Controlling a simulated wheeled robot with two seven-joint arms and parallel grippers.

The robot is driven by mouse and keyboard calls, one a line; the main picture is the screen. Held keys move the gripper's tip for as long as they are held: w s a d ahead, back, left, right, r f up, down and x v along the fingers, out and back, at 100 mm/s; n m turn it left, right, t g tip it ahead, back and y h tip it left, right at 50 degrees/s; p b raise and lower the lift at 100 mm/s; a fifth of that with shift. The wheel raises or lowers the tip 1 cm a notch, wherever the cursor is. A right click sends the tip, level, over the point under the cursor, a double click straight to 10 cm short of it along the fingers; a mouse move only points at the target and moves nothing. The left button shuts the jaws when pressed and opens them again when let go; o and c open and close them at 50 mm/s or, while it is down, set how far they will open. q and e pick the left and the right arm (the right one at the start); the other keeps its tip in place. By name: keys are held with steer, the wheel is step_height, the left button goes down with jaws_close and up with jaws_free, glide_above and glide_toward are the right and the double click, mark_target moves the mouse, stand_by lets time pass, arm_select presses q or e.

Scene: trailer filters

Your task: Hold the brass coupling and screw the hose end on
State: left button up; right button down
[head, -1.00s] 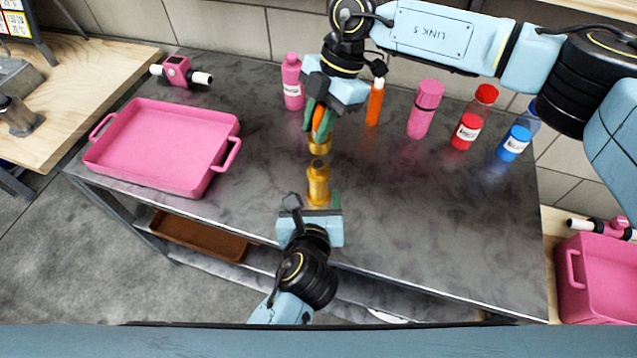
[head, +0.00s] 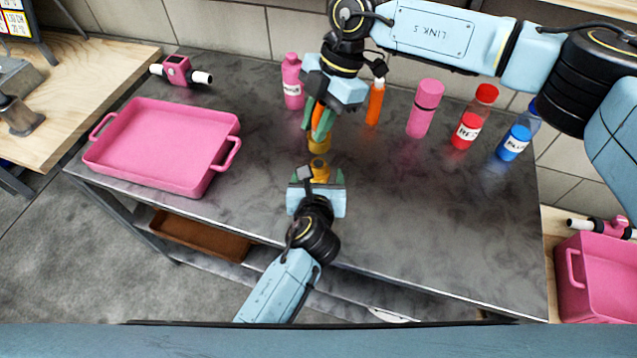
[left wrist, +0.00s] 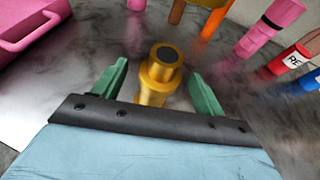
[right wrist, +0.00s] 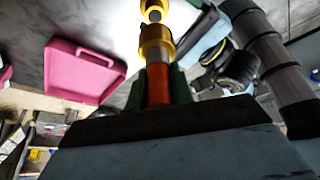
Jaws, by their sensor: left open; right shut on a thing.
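The brass coupling (head: 320,170) stands upright on the grey table. It shows clearly in the left wrist view (left wrist: 157,75), with a dark round top. My left gripper (head: 318,178) is open, low over the table, with one green finger on each side of the coupling; a gap shows on both sides. My right gripper (head: 317,124) is shut on the orange hose end (head: 318,116), whose brass fitting (head: 319,143) points down. The right wrist view shows this fitting (right wrist: 156,42) with the coupling (right wrist: 153,10) beyond it, apart.
A pink tray (head: 228,157) lies on the left of the table. A pink bottle (head: 292,85), orange bottle (head: 375,103), pink flask (head: 424,108), red bottle (head: 468,125) and blue bottle (head: 518,138) stand along the back. The table's right front is clear.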

arm_select(q)
steer(key=shift+x, duration=2.2)
steer(key=c, duration=1.4)
steer(key=shift+c, duration=0.4)
arm_select(e)
steer(key=shift+f, duration=2.4)
